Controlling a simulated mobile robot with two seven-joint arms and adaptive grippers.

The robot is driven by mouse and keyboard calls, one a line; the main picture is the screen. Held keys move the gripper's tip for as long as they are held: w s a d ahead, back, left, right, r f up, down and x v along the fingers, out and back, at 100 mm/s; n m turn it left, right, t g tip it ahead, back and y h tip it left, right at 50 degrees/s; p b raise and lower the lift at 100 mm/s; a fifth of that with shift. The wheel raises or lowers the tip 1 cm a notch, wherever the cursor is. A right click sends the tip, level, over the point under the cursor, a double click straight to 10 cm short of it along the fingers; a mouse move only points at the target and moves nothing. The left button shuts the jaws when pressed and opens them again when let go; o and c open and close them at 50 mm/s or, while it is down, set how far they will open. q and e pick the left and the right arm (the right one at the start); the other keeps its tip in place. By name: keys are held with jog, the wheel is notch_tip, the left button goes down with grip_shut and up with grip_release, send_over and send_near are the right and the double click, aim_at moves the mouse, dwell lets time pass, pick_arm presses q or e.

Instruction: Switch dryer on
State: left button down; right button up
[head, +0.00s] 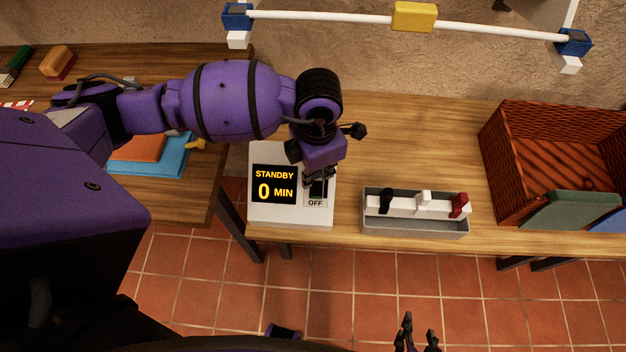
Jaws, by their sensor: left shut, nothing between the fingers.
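The dryer's white control box (262,213) lies at the near left end of the right-hand table. Its black display (273,184) reads STANDBY and 0 MIN in orange. The switch (317,190) is on the right part of the box, with an OFF label beneath it. My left gripper (318,177) is shut and empty, pointing down at the switch's far part and hiding some of it. I cannot tell whether it touches the switch. My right gripper (418,336) is at the bottom edge, its fingers apart, away from the table.
A grey tray (415,226) with white, black and red pieces stands right of the box. A woven crate (509,160) with green and blue panels is farther right. A white rail with a yellow block (414,17) spans the back.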

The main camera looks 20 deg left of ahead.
aim_at(317, 181)
pick_arm(q)
jog(key=shift+f, duration=0.2)
pick_arm(e)
jog(key=shift+f, duration=0.1)
pick_arm(q)
jog(key=shift+r, duration=0.15)
jog(key=shift+r+p, duration=1.85)
jog(key=shift+r, duration=1.65)
pick_arm(e)
jog(key=w+r+t, duration=0.1)
jog(key=w+r, duration=0.3)
jog(key=r, duration=0.2)
jog(key=shift+w+r, duration=0.2)
jog(key=shift+w, duration=0.15)
pick_arm(q)
jog(key=shift+f, duration=0.1)
